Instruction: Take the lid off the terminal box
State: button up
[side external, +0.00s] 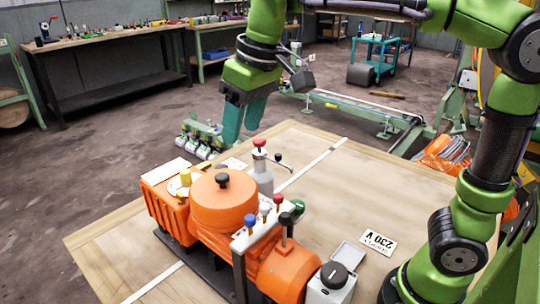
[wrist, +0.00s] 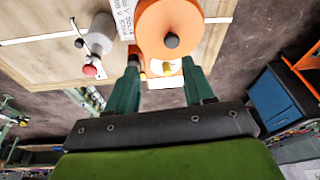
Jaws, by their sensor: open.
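An orange machine stands on the wooden table. Its big round orange housing has a flat round top (side external: 222,195) with a black knob (side external: 222,180) in the middle. This round top also shows in the wrist view (wrist: 178,18), with its knob (wrist: 171,40). I take this round top as the lid, but cannot tell for sure. My gripper (side external: 241,134) is open and empty, above and behind the machine, clear of it. In the wrist view its teal fingers (wrist: 160,58) are spread, with the knob just beyond their tips.
A grey bottle-like post (side external: 262,175) with a red top stands close behind the housing. Coloured knobs on a white plate (side external: 258,227) rise in front. A white box with a black dial (side external: 332,282) and a 230 V card (side external: 378,242) are at right.

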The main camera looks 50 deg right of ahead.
notch_tip(320, 180, up, 3)
jog(key=w+a, duration=0.2)
jog(key=a, duration=0.1)
jog(key=g, duration=0.1)
send_over(223, 176)
jog(key=s, duration=0.1)
jog(key=shift+n+h, duration=0.3)
jog(key=shift+h, duration=0.1)
jog(key=f, duration=0.7)
jog(key=shift+s+d, duration=0.2)
jog(key=shift+w+a+f, duration=0.1)
jog(key=shift+w+f, duration=0.15)
jog(key=shift+f, duration=0.8)
jog(key=shift+w+a+f, duration=0.1)
jog(key=shift+w+f, duration=0.1)
jog(key=shift+f, duration=0.9)
jog(key=shift+w+f, duration=0.25)
jog(key=shift+f, duration=0.8)
jog(key=shift+r, duration=0.1)
grip_shut()
